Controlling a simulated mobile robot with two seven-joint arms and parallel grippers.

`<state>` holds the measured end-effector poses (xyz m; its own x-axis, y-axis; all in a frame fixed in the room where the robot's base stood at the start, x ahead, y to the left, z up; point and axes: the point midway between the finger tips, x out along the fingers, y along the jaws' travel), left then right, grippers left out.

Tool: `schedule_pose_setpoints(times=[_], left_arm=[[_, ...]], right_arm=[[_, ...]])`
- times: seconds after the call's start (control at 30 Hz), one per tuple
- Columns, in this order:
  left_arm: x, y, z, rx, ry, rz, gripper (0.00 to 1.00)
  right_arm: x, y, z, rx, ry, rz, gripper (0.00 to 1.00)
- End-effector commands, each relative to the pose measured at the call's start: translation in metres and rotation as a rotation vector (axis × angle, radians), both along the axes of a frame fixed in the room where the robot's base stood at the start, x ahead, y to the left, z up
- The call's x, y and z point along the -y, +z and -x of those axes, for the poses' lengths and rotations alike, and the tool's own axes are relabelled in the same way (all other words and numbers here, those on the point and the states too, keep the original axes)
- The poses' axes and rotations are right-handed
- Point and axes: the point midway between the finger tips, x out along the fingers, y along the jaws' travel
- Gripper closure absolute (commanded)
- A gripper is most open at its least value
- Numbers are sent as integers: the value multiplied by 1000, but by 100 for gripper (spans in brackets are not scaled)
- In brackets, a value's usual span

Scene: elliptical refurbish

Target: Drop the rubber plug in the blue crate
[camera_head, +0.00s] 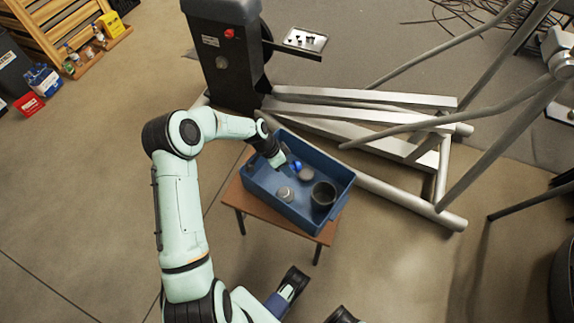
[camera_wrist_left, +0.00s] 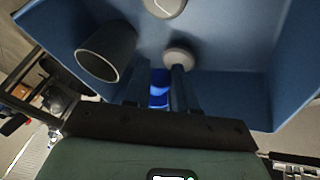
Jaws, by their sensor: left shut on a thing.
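The blue crate (camera_head: 258,187) stands on a small wooden table in the head view. My left gripper (camera_head: 283,161) reaches down into the crate from its upper left side. It is shut on a small shiny blue object (camera_head: 297,166), probably the rubber plug. In the left wrist view the blue object (camera_wrist_left: 160,88) shows between the two fingers (camera_wrist_left: 157,92), partly hidden behind the gripper body. The crate's blue wall (camera_wrist_left: 225,100) surrounds them.
The crate also holds a dark cup (camera_head: 324,195), a pale round item (camera_head: 285,194) and a grey round item (camera_head: 305,174), close to the fingertips. Metal frame bars (camera_head: 370,187) pass beside the crate on the right. A dark machine column (camera_head: 225,55) stands behind.

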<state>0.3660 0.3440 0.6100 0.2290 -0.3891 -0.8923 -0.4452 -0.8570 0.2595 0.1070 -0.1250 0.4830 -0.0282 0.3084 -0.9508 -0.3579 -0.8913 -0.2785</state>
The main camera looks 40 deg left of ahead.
Motion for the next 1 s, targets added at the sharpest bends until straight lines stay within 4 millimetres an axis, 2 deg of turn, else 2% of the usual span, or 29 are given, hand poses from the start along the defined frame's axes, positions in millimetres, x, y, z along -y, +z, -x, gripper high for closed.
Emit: schedule_pose_setpoints(times=[0.23,0.27,0.33,0.6,0.73,0.87,1.0], left_arm=[[0,0,0,1,1,0,100],[0,0,0,1,1,0,68],[0,0,0,1,1,0,45],[0,0,0,0,0,-1,44],[-3,6,1,2,1,-1,44],[-12,25,6,2,3,-4,44],[-24,54,13,2,3,-4,44]], right_arm=[[0,0,-1,2,0,0,65],[0,0,-1,2,0,0,65],[0,0,0,2,0,0,65],[0,0,0,1,0,0,65],[0,2,0,0,0,0,65],[0,5,1,-5,2,-1,65],[0,11,4,-12,3,-2,65]])
